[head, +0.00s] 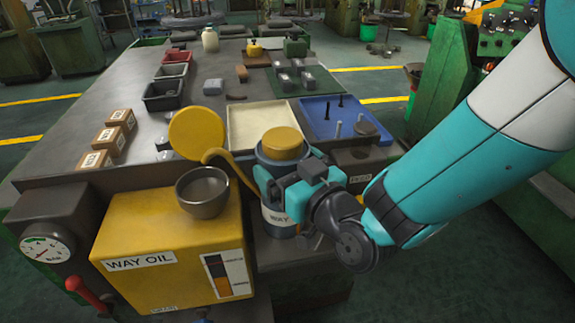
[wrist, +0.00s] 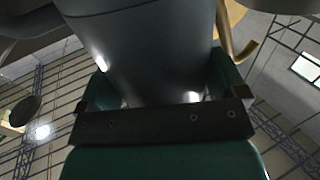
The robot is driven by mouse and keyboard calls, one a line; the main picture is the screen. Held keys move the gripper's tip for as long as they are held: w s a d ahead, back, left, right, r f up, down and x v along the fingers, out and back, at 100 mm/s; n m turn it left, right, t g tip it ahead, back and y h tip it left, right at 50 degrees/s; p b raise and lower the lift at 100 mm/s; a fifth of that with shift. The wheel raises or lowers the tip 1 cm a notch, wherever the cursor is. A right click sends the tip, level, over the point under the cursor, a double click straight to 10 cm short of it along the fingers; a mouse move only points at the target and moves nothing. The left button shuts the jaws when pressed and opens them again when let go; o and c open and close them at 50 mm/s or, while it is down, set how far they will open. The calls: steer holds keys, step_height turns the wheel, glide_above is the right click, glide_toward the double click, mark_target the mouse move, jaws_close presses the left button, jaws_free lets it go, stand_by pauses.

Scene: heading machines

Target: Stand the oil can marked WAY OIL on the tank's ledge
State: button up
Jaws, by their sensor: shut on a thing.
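The oil can (head: 275,216) is dark grey-blue with a yellow cap, a curved yellow spout pointing left, and a white label of which "WAY" shows. My gripper (head: 285,185) is shut around its body from the right and holds it upright. In the wrist view the can's grey body (wrist: 145,50) fills the space between the jaws (wrist: 160,95). The yellow tank (head: 170,240) marked WAY OIL stands just left of the can. The can's base is over or on a dark ledge (head: 310,252) beside the tank; I cannot tell whether it touches.
A dark filler bowl (head: 203,192) and round yellow lid (head: 197,134) are at the tank's top, close to the spout. Behind are a cream tray (head: 240,130), a blue tray (head: 345,107) and boxes (head: 108,139) on the bench. A gauge (head: 45,247) and red lever (head: 85,292) are at left.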

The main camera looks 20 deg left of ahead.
steer(key=shift+f, duration=0.15)
steer(key=o, duration=1.3)
steer(key=shift+o, duration=0.2)
steer(key=shift+s+d+f+b, duration=0.1)
steer(key=shift+f+b, duration=0.05)
steer(key=shift+b, duration=0.2)
